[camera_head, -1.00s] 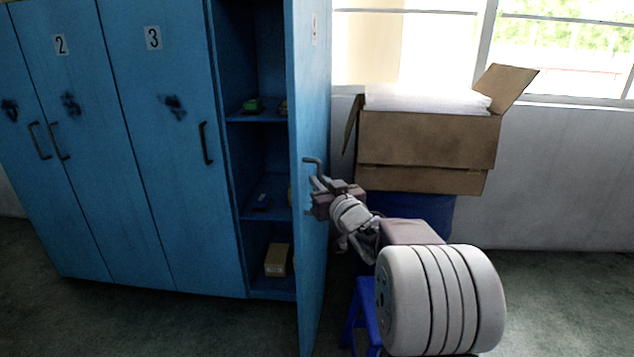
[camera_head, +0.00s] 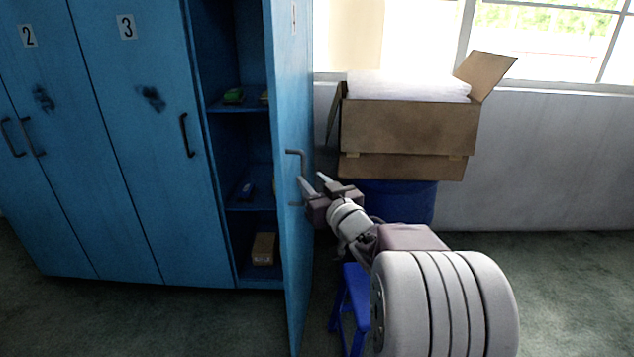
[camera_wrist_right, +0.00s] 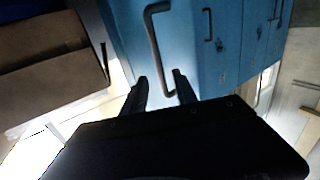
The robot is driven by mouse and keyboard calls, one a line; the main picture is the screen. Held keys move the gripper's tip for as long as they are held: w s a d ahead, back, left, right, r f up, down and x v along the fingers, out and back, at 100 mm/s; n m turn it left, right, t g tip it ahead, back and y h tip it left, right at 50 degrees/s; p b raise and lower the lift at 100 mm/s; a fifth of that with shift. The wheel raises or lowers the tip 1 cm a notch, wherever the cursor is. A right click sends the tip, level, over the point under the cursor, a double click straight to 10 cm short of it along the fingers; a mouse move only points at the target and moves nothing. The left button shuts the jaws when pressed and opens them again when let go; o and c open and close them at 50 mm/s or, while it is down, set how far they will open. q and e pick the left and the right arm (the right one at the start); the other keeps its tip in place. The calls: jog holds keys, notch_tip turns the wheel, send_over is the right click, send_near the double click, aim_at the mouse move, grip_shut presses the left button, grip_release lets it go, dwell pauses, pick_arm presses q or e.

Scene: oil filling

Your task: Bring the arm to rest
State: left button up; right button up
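My right gripper (camera_head: 314,183) is beside the open blue locker door (camera_head: 289,120), close to its dark handle (camera_head: 294,165). Its two fingers are apart and look empty. In the right wrist view the right gripper (camera_wrist_right: 160,85) also shows spread fingers, with the handle (camera_wrist_right: 158,45) ahead of them and its lower end appearing between the fingertips. I cannot tell whether a finger touches the handle. The left gripper is not in view.
The open locker holds a small box (camera_head: 264,248) and a green item (camera_head: 233,96) on its shelves. A cardboard box (camera_head: 405,130) sits on a blue barrel (camera_head: 405,200) at right. A blue stool (camera_head: 352,300) stands below my right arm. Floor at far right is clear.

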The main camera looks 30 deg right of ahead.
jog(key=s, duration=0.3)
jog(key=shift+s+a, duration=0.1)
jog(key=shift+a, duration=0.2)
jog(key=w+a+f+n+y, duration=0.1)
jog(key=w+a+y, duration=0.1)
jog(key=a, duration=0.4)
jog(key=w+a+f+n+y, duration=0.1)
jog(key=w+a+f+y, duration=0.15)
jog(key=a, duration=0.25)
jog(key=s+a+f+g, duration=0.1)
jog(key=a+f+g, duration=0.45)
jog(key=f, duration=0.55)
jog(key=s+a+f+m+g+h, duration=0.1)
jog(key=s+f+g+h, duration=0.1)
jog(key=s+f+g, duration=1.2)
jog(key=s+r+t+p, duration=0.1)
jog(key=s+r+p, duration=0.2)
jog(key=r+p, duration=1.3)
jog(key=s+r+t+p, duration=0.2)
jog(key=s+r+p, duration=0.1)
jog(key=r+p, duration=1.2)
jog(key=shift+a+r+n+p, duration=0.2)
jog(key=shift+r+n+p, duration=0.15)
jog(key=shift+p, duration=0.75)
